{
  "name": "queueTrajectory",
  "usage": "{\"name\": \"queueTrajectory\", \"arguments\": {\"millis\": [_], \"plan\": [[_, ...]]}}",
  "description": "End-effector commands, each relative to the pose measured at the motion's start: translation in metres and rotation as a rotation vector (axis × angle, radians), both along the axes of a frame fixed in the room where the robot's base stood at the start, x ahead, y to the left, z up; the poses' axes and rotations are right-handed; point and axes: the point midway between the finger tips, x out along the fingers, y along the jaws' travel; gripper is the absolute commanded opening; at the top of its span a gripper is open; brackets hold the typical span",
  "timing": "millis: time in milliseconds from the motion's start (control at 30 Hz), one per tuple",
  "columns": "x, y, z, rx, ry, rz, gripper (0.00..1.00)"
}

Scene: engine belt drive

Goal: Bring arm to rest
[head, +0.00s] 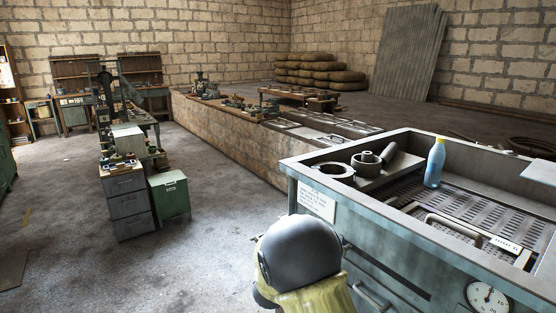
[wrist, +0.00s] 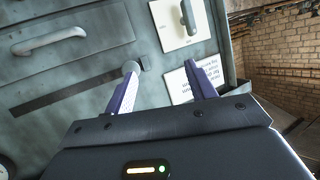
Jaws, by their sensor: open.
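My gripper (wrist: 163,88) shows in the wrist view with its two purple-lined fingers apart and nothing between them. It faces the front of a grey-green metal cabinet with a slot, a handle and white labels. I cannot tell how close the fingers are to that surface. In the head view, a rounded dark and olive part of my arm shows at the bottom centre, in front of the metal washing cabinet (head: 390,235). The fingers are hidden in the head view.
On the cabinet top sit a blue bottle with a yellow cap (head: 435,162), a ring part (head: 334,171) and a hollow cylindrical part (head: 367,163). A pressure gauge (head: 487,298) is on its front. Drawers (head: 127,205) and a green box (head: 169,196) stand left. Floor between is clear.

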Motion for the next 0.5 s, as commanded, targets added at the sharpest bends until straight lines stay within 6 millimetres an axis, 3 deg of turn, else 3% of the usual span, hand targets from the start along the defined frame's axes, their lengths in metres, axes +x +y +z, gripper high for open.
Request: {"name": "queueTrajectory", "arguments": {"millis": [167,267,500], "plan": [[-0.026,-0.011,0.006,0.127,0.16,0.198,0.56],[-0.054,-0.014,0.006,0.18,0.271,0.299,0.56],[-0.153,-0.031,0.0,0.236,0.578,0.481,0.56]]}}
